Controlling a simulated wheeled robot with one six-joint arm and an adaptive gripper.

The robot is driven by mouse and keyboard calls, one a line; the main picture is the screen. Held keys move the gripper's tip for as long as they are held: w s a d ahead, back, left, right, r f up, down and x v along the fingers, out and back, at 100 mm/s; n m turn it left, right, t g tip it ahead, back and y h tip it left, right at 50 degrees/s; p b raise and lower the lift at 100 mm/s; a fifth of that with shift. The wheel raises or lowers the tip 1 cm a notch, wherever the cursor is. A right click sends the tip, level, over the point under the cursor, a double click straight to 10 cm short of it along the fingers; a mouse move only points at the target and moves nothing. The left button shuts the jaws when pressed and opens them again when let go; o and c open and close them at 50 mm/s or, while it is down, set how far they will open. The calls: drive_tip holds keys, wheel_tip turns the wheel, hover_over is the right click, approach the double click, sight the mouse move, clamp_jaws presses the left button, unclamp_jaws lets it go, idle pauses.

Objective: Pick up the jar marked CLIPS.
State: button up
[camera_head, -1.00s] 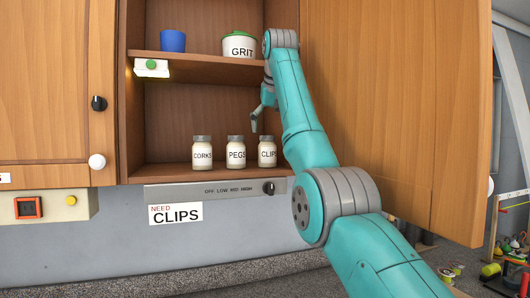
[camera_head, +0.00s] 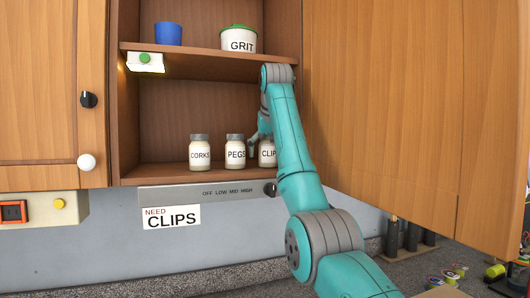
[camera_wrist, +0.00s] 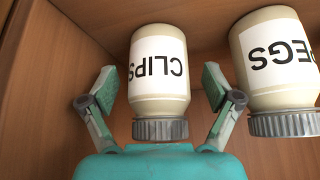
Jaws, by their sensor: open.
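The jar marked CLIPS (camera_head: 267,154) stands on the lower shelf of the open cupboard, the rightmost of three jars, partly hidden by my arm in the head view. In the wrist view the CLIPS jar (camera_wrist: 159,80) appears upside down, its grey lid toward my gripper. My gripper (camera_wrist: 163,84) is open, with one finger on each side of the jar's lid and lower picture part. In the head view my gripper (camera_head: 254,140) is mostly hidden behind my arm.
The PEGS jar (camera_wrist: 280,62) stands close beside the right finger in the wrist view. The CORKS jar (camera_head: 200,152) is farther left. Above are the upper shelf (camera_head: 205,62), a blue cup (camera_head: 168,34) and the GRIT pot (camera_head: 239,40). An open door (camera_head: 385,110) is right of my arm.

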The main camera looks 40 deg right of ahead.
drive_tip(key=shift+w+d+f, duration=0.15)
drive_tip(key=shift+w+f, duration=0.1)
drive_tip(key=shift+f, duration=0.3)
drive_tip(key=c, duration=1.4)
drive_tip(key=shift+r, duration=0.25)
drive_tip(key=shift+c, duration=0.2)
